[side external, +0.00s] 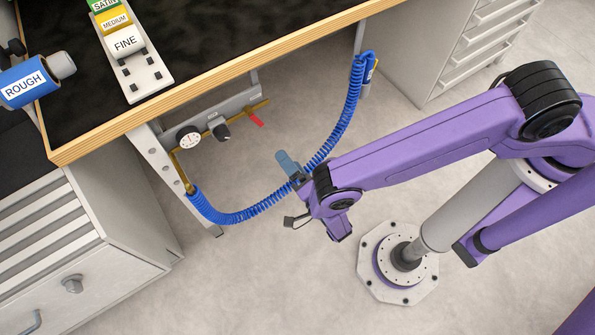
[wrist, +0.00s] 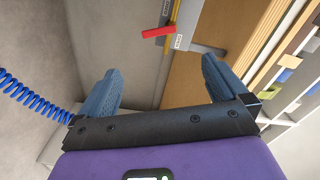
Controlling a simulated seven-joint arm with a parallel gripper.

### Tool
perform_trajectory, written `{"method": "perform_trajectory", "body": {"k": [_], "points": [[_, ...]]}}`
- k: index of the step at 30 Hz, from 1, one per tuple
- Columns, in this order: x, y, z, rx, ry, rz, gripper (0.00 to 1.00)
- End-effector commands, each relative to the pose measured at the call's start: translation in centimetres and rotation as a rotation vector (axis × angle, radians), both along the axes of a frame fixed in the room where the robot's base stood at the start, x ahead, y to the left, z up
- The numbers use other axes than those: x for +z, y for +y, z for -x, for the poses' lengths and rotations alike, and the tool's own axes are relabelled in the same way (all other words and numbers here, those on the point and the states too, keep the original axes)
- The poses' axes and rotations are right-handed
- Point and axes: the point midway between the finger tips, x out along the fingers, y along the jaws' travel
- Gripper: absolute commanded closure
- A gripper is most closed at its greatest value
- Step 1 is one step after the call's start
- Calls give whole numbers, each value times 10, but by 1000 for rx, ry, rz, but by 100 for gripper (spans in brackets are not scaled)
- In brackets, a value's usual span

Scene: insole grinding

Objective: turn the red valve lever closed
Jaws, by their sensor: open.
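The red valve lever (side external: 255,119) sits on the brass pipe (side external: 232,118) under the workbench, in the upper middle of the side external view. In the wrist view the red lever (wrist: 158,32) lies near the top, sticking out to the left of the pipe. My gripper (wrist: 158,80) has its two blue fingers spread wide with nothing between them. In the side external view my gripper (side external: 284,160) is below and to the right of the lever, apart from it. One finger is mostly hidden there by my wrist.
A blue coiled hose (side external: 240,216) loops from the pipe's lower end to a holder on the bench, passing close by my gripper. A round gauge (side external: 189,138) and a dark regulator (side external: 221,131) sit on the pipe. The workbench edge (side external: 200,80) overhangs them. The floor below is clear.

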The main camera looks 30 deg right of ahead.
Motion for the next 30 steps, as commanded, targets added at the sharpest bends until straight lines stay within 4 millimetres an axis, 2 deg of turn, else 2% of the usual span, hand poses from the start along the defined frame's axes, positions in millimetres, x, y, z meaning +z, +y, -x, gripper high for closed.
{"method": "perform_trajectory", "body": {"k": [3, 6, 16, 17, 21, 22, 26, 30], "points": [[0, 1, 16, 5, 2, 1, 0], [0, 1, 23, 1, 2, 1, 0], [0, 0, 26, 0, 1, 0, 0], [0, 0, 26, 0, 1, 0, 3], [1, 1, 24, -5, 9, 32, 49], [2, 2, 24, -7, 13, 55, 57], [7, 7, 17, -22, 54, 223, 57], [15, 13, 9, -27, 122, 487, 57]]}}
